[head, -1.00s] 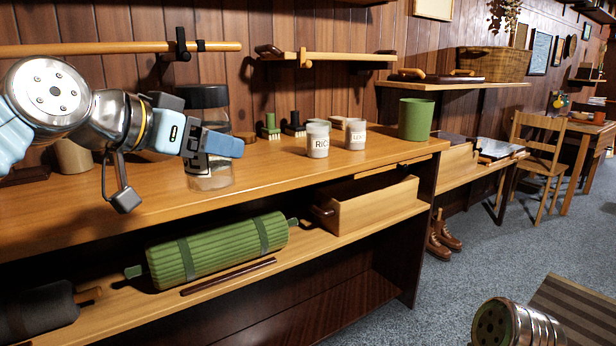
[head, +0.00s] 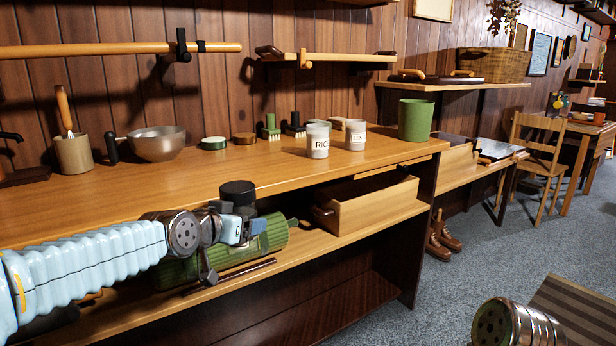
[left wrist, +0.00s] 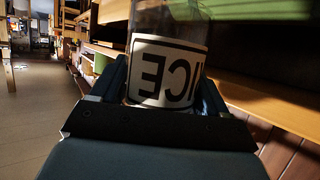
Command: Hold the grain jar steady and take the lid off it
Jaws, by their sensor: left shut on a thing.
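The grain jar is clear, with a dark lid (head: 238,190) on its top. It is upright in the head view, in front of the counter's front edge, with my left arm hiding much of its body. My left gripper (head: 234,230) is shut on the jar's body, below the lid. In the left wrist view the jar's white label (left wrist: 165,72) shows upside down between the fingers, with the letters "ICE" readable. The lid is outside the left wrist view. My right gripper is out of view; only part of my right arm shows at the bottom right.
The wooden counter (head: 130,190) carries a steel bowl (head: 158,144), two labelled white cups (head: 318,140) and a green cup (head: 415,120). A green roll (head: 275,232) and an open wooden box (head: 375,205) lie on the shelf below. The counter's front strip is clear.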

